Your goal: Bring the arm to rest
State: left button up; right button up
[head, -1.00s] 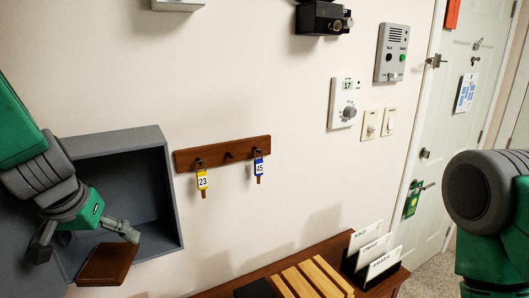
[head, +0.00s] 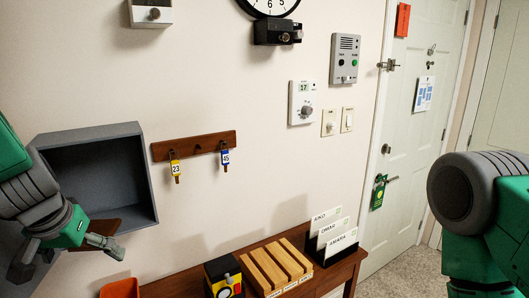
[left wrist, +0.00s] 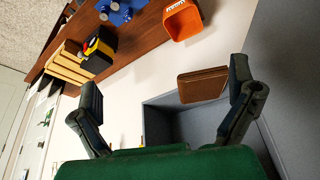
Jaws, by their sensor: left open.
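My left gripper (head: 62,256) is at the lower left of the head view, in front of the grey wall box (head: 138,133). Its two fingers are spread wide with nothing between them. In the left wrist view my left gripper (left wrist: 165,105) also shows open and empty.
A wooden bench (head: 345,270) along the wall bears an orange bin (head: 120,289), a black-and-yellow box (head: 223,279), a slatted wooden rack (head: 275,266) and a name-card holder (head: 333,248). A key rack (head: 194,147) hangs above. A door (head: 412,130) stands at right.

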pick_arm(q)
jog(key=s+f+g+y+b, duration=0.1)
jog(key=s+f+b, duration=0.25)
jog(key=f, duration=0.65)
jog(key=s+f+m+g+b, duration=0.1)
jog(key=s+f+b, duration=0.25)
jog(key=f, duration=0.75)
jog(key=s+f+g+y+b, duration=0.1)
jog(key=s+f+b, duration=0.25)
jog(key=f, duration=0.65)
jog(key=s+d+f+m+h+b, duration=0.1)
jog(key=s+d+f+b, duration=0.4)
jog(key=s+f, duration=0.9)
notch_tip(320, 180, down, 2)
jog(key=shift+s+d+f+g+h, duration=0.1)
jog(key=shift+s+d+g+h, duration=0.25)
jog(key=shift+h, duration=0.55)
jog(key=shift+w, duration=0.1)
jog(key=shift+w, duration=0.1)
